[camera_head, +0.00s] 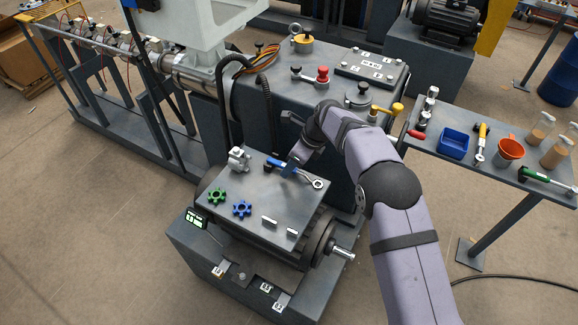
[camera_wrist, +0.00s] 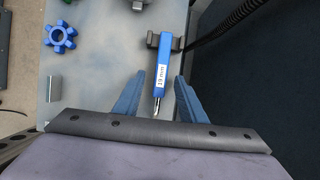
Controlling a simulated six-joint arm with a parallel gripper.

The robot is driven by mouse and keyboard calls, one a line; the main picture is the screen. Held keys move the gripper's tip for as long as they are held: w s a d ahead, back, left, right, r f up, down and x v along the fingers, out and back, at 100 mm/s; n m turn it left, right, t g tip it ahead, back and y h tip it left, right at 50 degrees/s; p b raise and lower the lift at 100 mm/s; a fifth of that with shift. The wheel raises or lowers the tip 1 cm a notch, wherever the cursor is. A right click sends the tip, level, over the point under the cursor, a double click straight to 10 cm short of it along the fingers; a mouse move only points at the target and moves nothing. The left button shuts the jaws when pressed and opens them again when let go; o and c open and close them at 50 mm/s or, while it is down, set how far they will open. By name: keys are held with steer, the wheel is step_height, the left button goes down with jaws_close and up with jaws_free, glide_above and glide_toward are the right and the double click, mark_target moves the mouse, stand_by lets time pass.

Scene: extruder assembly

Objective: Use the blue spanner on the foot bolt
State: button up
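The blue spanner (camera_head: 273,162) lies on the grey plate on top of the motor, its silver ring end (camera_head: 318,183) towards the right. In the wrist view its blue handle (camera_wrist: 161,65) carries a white size label and rests at a dark holder (camera_wrist: 166,42). My gripper (camera_head: 290,168) is over the spanner. In the wrist view my gripper (camera_wrist: 157,98) is open, with one blue finger on each side of the handle and gaps between. The motor's base (camera_head: 195,255) bears several small numbered labels; I cannot tell which foot bolt is meant.
A green star-shaped part (camera_head: 217,195), a blue one (camera_head: 242,209), a silver fitting (camera_head: 238,159) and two small metal blocks share the plate. A black hose (camera_head: 267,105) rises behind it. The side table (camera_head: 470,180) at right holds tools, a blue tray and jars.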

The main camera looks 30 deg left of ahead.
steer(key=shift+a+f, duration=0.15)
steer(key=shift+f, duration=0.05)
steer(key=shift+c, duration=0.7)
jaws_close()
steer(key=shift+r, duration=0.1)
step_height(320, 180, up, 10)
steer(key=b, duration=0.2)
